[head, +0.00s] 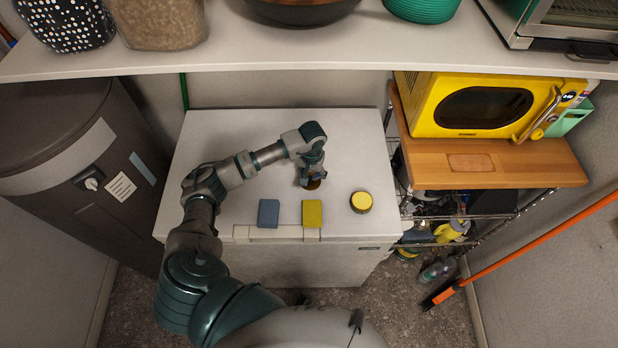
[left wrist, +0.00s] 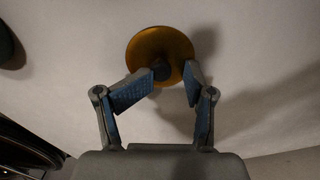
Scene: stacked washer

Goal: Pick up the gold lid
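The gold lid (left wrist: 163,45) is a round disc with a small dark knob (left wrist: 160,69), seen in the left wrist view. In the head view a small part of the lid (head: 314,184) shows under my left gripper (head: 311,175), on the white top of the appliance (head: 220,135). My left gripper (left wrist: 174,75) is open in the wrist view. Its fingertips are over the lid's near part, on either side of the knob. The knob is close to the left fingertip, with a gap to the right one. I cannot tell whether they touch. My right gripper is not in view.
A blue block (head: 268,213), a yellow block (head: 312,213) and a round yellow-topped item (head: 361,202) stand near the front edge. A shelf (head: 330,58) overhangs the back. A yellow microwave (head: 480,105) is right, a dark bin (head: 80,160) left. The appliance's back is clear.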

